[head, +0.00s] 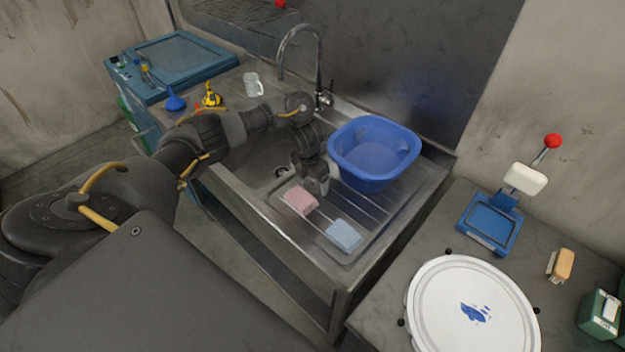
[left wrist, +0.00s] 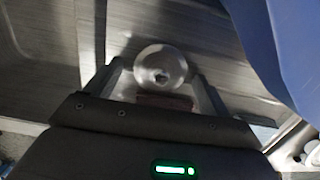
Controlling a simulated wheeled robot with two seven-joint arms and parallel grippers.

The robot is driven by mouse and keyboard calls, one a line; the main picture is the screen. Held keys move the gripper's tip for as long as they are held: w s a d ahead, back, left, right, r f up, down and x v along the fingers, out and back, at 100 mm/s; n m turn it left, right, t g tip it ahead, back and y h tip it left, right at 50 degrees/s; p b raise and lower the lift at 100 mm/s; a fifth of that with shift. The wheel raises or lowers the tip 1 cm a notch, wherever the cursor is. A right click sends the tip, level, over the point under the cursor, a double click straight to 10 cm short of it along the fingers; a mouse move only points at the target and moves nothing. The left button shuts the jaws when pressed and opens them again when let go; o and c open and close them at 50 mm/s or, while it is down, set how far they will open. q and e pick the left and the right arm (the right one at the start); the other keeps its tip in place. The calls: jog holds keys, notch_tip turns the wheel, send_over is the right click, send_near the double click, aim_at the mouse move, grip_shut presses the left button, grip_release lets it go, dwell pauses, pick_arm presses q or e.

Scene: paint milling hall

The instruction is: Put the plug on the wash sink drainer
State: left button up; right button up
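The drainer (head: 280,172) is a small dark round opening in the basin floor, to the left of the gripper. In the left wrist view a pale round disc with a dark centre, apparently the plug (left wrist: 160,70), sits between the fingertips, which close in on its edges. In the head view the plug is mostly hidden by the gripper. My right gripper is out of view.
The blue tub (head: 375,150) stands close right of the gripper. A pink sponge (head: 299,200) and a light blue sponge (head: 344,236) lie on the drainboard. The faucet (head: 318,65) rises behind the basin. A clear mug (head: 253,84) stands at the back left.

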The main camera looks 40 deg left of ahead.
aim_at(309, 187)
pick_arm(q)
jog(key=shift+r, duration=0.1)
jog(key=shift+r+p, duration=0.3)
jog(key=shift+p, duration=0.05)
notch_tip(309, 187, up, 12)
jog(key=s+p, duration=0.1)
jog(key=shift+s+f, duration=0.25)
